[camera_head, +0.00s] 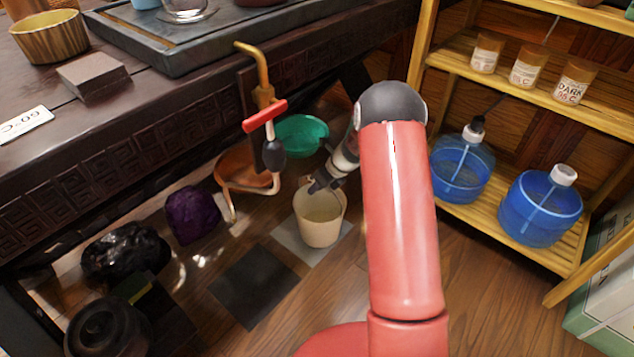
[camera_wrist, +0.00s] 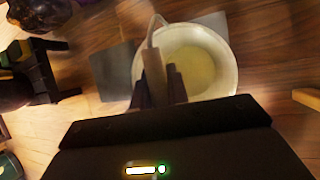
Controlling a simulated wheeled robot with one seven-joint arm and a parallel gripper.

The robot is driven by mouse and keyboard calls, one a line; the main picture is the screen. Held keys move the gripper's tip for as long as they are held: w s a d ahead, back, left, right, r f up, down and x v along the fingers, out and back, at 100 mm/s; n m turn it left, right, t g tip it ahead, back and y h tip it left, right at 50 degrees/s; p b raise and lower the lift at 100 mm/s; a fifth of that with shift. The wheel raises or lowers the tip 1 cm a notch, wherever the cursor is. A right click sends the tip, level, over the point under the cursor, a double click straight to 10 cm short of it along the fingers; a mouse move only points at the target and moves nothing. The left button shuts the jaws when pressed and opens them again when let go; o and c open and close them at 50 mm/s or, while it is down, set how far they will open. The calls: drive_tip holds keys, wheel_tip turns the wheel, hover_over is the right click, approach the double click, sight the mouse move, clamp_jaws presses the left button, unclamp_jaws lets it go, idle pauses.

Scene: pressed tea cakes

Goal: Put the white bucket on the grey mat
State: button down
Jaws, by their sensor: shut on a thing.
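The white bucket (camera_head: 320,224) stands upright, its open top facing up, over the light grey mat (camera_head: 342,246) under the table's edge. I cannot tell whether its base touches the mat. My gripper (camera_head: 318,187) is at the bucket's rim on the far side. In the wrist view the bucket (camera_wrist: 212,62) shows its round rim and pale inside. There my gripper (camera_wrist: 160,88) is shut on a thin pale strip of it, apparently its handle. Part of the grey mat also shows in the wrist view (camera_wrist: 217,20).
A dark mat (camera_head: 254,286) lies to the left of the grey one. A purple lump (camera_head: 193,214) and a black bag (camera_head: 124,252) lie farther left. A green bowl (camera_head: 301,136) is behind the bucket. A wooden shelf (camera_head: 520,215) with blue bottles stands right.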

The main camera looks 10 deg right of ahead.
drive_tip(key=shift+w+f, duration=0.1)
drive_tip(key=shift+f, duration=0.75)
drive_tip(key=c, duration=1.4)
unclamp_jaws()
drive_tip(key=shift+f, duration=0.2)
drive_tip(key=shift+o, duration=0.2)
